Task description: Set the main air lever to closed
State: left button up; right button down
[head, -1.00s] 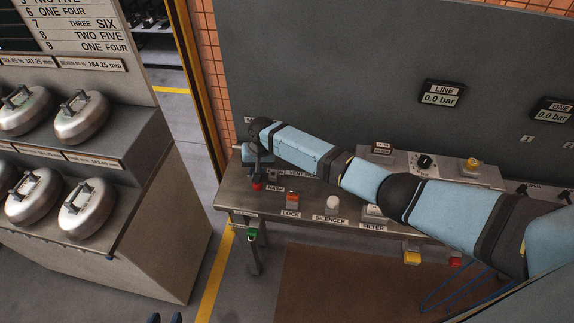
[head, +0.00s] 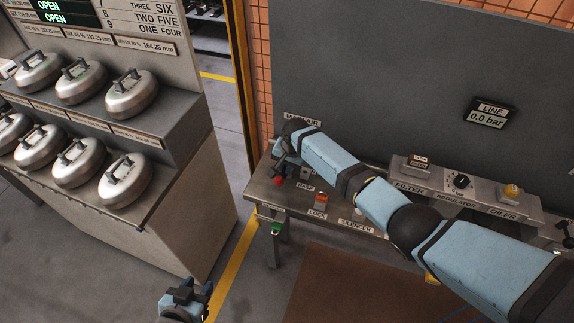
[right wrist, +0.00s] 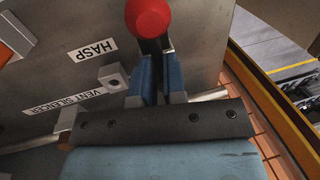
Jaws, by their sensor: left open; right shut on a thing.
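The main air lever has a red ball knob (head: 278,181) and stands at the left end of the metal bench, under the partly covered MAIN AIR label (head: 302,121). My right gripper (head: 283,166) is at the lever. In the right wrist view, its blue fingers (right wrist: 160,78) are shut on the dark lever shaft just below the red knob (right wrist: 149,16). The lever's base is hidden by the gripper. My left gripper (head: 188,298) is open and empty at the bottom of the head view, well away from the lever.
A rack (head: 190,135) of curling stones stands at left. Clear floor lies between rack and bench.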

jog(key=shift+w+d+r, duration=0.15)
jog(key=shift+w+r, duration=0.2)
jog(key=c, duration=1.3)
grip_release()
jog(key=shift+o, duration=0.6)
jog(key=shift+f, duration=0.3)
jog(key=shift+s+r, duration=0.15)
jog(key=shift+r, duration=0.25)
notch_tip(320, 180, up, 13)
jog(key=d, duration=0.2)
jog(key=shift+s+d, duration=0.3)
jog(key=shift+s, duration=0.1)
jog(key=shift+f, duration=0.1)
